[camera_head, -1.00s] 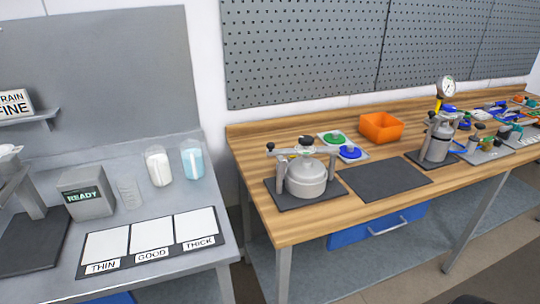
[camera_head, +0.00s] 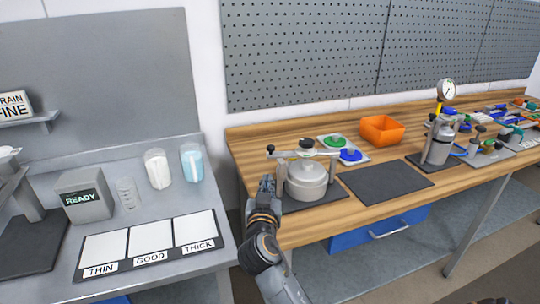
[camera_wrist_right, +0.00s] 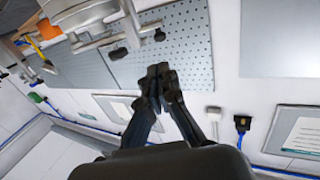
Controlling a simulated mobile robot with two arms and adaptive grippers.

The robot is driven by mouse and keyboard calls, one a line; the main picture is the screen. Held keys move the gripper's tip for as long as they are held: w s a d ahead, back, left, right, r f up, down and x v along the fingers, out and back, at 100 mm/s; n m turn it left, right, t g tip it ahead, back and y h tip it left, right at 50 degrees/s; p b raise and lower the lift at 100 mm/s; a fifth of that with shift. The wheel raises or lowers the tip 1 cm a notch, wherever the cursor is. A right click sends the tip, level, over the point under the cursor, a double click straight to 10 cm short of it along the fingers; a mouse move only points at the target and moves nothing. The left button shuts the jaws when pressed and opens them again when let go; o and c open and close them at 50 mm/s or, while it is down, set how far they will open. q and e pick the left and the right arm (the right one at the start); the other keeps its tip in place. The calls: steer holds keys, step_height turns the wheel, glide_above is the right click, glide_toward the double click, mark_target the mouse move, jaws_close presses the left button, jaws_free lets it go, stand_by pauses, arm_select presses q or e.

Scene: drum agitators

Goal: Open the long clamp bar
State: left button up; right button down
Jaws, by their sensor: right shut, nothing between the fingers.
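A squat grey drum (camera_head: 306,182) stands on a dark mat at the left end of the wooden bench. The long clamp bar (camera_head: 318,155) lies across above its lid, with a black knob (camera_head: 306,143) near the middle and a dark knob at its left end. My right gripper (camera_head: 266,183) is shut and empty, just left of the drum and below the bar's left end, with its fingers pointing up. In the right wrist view its closed fingertips (camera_wrist_right: 158,72) sit below a grey bar with dark knobs. Contact is not visible. My left gripper is out of view.
A bare dark mat (camera_head: 388,183) lies right of the drum. Behind are green and blue discs on a plate and an orange bin (camera_head: 381,131). A second vessel (camera_head: 438,145) with a gauge stands farther right. The grey table (camera_head: 150,285) is to the left.

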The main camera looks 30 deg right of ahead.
mark_target(271, 150)
steer(key=p+x, duration=0.1)
steer(key=x, duration=0.3)
steer(key=p+x, duration=0.1)
steer(key=x, duration=0.3)
steer(key=p+x, duration=0.2)
steer(key=x, duration=0.2)
steer(key=shift+w+d+r, duration=0.2)
steer(key=shift+r, duration=0.05)
steer(key=shift+w+d+f, duration=0.15)
steer(key=shift+w+d, duration=0.25)
steer(key=shift+w, duration=0.15)
